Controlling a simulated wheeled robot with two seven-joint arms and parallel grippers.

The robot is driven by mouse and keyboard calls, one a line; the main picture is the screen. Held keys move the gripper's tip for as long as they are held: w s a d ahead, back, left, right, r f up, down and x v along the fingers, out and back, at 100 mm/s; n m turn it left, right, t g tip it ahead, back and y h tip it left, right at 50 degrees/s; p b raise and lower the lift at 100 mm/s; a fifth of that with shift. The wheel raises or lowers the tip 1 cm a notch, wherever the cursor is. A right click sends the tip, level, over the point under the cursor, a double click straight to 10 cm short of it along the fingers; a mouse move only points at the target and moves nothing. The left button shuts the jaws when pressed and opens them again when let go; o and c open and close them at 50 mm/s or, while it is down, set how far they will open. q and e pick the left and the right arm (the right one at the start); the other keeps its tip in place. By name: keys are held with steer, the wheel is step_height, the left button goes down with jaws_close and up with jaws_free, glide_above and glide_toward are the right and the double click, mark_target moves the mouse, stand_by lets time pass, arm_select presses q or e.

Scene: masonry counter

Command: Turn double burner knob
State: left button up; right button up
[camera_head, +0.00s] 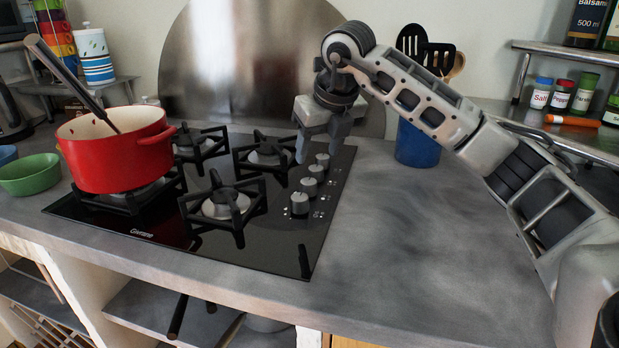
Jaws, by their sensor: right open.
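A black glass gas hob (263,235) is set in the grey counter. A column of several grey knobs runs along its right side; the nearest knob (299,203) and another knob (309,186) show clearly. Further knobs (317,172) stand behind them, the farthest close to my gripper. My right gripper (318,150) points down over the back right of the hob, just above and left of the farthest knobs. Its jaws are open and I see nothing between them. I cannot tell whether a finger touches a knob. My left gripper is out of view.
A red pot (117,150) with a utensil sits on the front left burner. A blue utensil holder (416,145) stands right of the hob, behind my right arm. A green bowl (32,175) is at the left. The counter at the front right (420,240) is clear.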

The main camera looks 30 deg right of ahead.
mark_target(309, 181)
steer(key=x, duration=0.8)
steer(key=shift+w+f, duration=0.15)
steer(key=shift+f, duration=0.2)
